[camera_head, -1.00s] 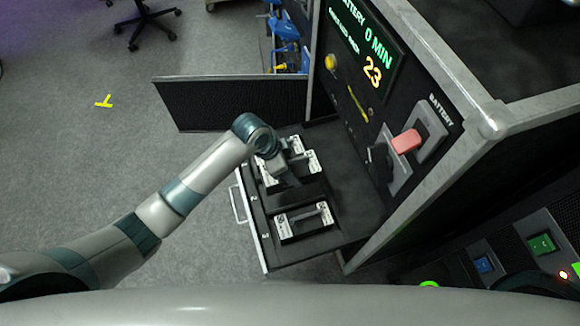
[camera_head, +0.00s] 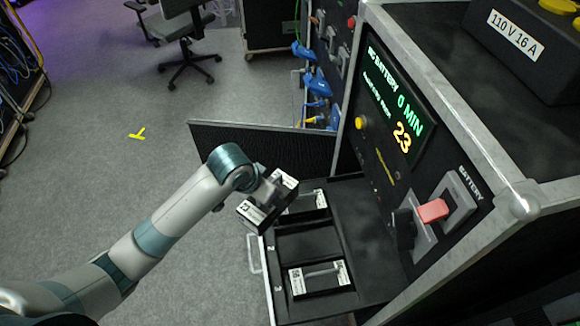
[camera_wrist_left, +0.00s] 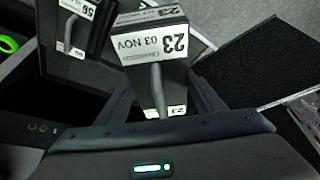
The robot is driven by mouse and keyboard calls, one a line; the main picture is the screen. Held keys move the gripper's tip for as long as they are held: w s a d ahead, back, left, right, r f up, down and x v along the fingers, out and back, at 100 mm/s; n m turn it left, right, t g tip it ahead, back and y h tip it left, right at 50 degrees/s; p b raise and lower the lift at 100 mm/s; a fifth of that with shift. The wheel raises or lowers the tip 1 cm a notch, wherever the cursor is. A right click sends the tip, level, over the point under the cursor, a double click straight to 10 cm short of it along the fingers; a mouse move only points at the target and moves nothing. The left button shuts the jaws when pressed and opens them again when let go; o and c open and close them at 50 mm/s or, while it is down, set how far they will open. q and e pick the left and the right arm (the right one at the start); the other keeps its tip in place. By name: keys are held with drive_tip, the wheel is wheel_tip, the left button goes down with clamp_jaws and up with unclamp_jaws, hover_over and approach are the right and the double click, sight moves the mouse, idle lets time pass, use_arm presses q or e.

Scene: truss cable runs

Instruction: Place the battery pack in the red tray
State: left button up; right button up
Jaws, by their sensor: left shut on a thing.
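A black battery pack (camera_head: 262,214) with white end labels hangs from my left gripper (camera_head: 270,192), which is shut on its grey handle. The pack is raised above the left edge of the open drawer (camera_head: 372,262) and looks tilted. In the left wrist view the held battery pack (camera_wrist_left: 168,75) has a label reading "23" and "03 NOV". Two other packs sit in the drawer, one at the far slot (camera_head: 308,203) and one at the near slot (camera_head: 320,280). I see no red tray. My right gripper is out of view.
The drawer's middle slot (camera_head: 308,243) is empty. The cabinet's display panel (camera_head: 395,105) and a red-handled battery switch (camera_head: 432,210) stand to the right. A dark open door panel (camera_head: 260,148) is behind the drawer. Floor at left is clear, with an office chair (camera_head: 185,45) farther back.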

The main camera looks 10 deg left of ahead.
use_arm(q)
drive_tip(key=s+a+r+n+y, duration=0.1)
drive_tip(key=a+r+n+y, duration=0.1)
drive_tip(key=a+r+n, duration=0.4)
wheel_tip(320, 180, up, 2)
drive_tip(key=a, duration=0.2)
drive_tip(key=shift+s+a+t, duration=0.3)
drive_tip(key=shift+w+r, duration=0.1)
drive_tip(key=shift+r, duration=0.05)
